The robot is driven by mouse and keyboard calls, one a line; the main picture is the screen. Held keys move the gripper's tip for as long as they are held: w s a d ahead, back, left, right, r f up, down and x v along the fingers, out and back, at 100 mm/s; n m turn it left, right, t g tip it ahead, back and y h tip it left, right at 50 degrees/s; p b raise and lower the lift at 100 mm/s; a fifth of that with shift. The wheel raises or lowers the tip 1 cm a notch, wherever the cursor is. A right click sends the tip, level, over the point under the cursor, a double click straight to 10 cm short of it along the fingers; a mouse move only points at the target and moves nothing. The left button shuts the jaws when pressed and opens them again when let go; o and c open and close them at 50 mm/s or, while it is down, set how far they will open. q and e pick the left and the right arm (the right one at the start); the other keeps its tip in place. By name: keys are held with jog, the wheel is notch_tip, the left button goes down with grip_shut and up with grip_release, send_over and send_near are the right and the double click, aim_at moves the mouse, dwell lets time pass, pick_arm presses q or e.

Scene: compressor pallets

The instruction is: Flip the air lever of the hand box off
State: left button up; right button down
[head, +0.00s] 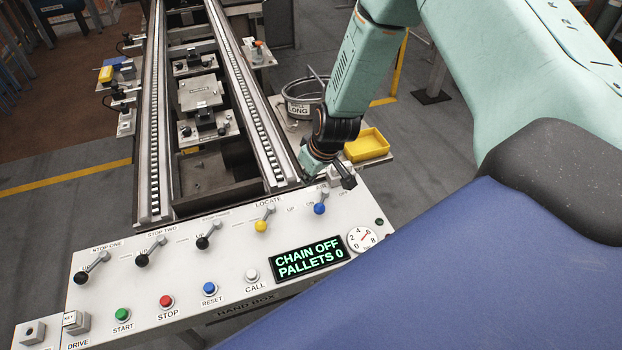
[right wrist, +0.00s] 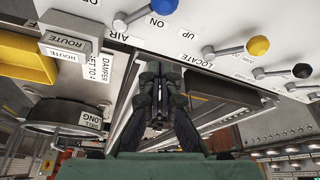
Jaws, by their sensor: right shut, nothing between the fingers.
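The hand box (head: 205,262) is a pale sloped panel with a row of levers. Its air lever has a blue knob (head: 320,209) at the right end of the row, by the ON label. In the right wrist view the blue knob (right wrist: 163,6) is at the top edge, beside the words ON and AIR. My left gripper is not in view.
The yellow locate knob (head: 261,226) stands left of the air lever, followed by black stop levers. The display (head: 309,259) reads CHAIN OFF, PALLETS 0. A gauge (head: 362,240) sits right of it. A yellow tray (head: 367,145) and a round bin (head: 303,100) are behind the gripper.

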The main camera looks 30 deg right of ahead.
aim_at(321, 202)
jog(key=shift+w+f+b, duration=0.1)
jog(key=shift+f+b, duration=0.25)
jog(key=shift+f, duration=0.3)
jog(key=shift+w+a+f+b, duration=0.2)
jog(key=shift+f+b, duration=0.25)
jog(key=shift+b, duration=0.1)
jog(key=shift+w+a+f+b, duration=0.2)
jog(key=shift+f+b, duration=0.2)
jog(key=shift+b, duration=0.1)
jog(key=shift+w+d+f+b, duration=0.1)
jog(key=shift+w+f+b, duration=0.15)
jog(key=shift+f+b, duration=0.5)
jog(key=s, duration=0.1)
jog(key=s+p, duration=0.1)
jog(key=s, duration=0.1)
jog(key=shift+d, duration=0.25)
jog(key=shift+s+f, duration=0.1)
jog(key=shift+s, duration=0.4)
jog(key=shift+w+d+f, duration=0.1)
jog(key=shift+p, duration=0.35)
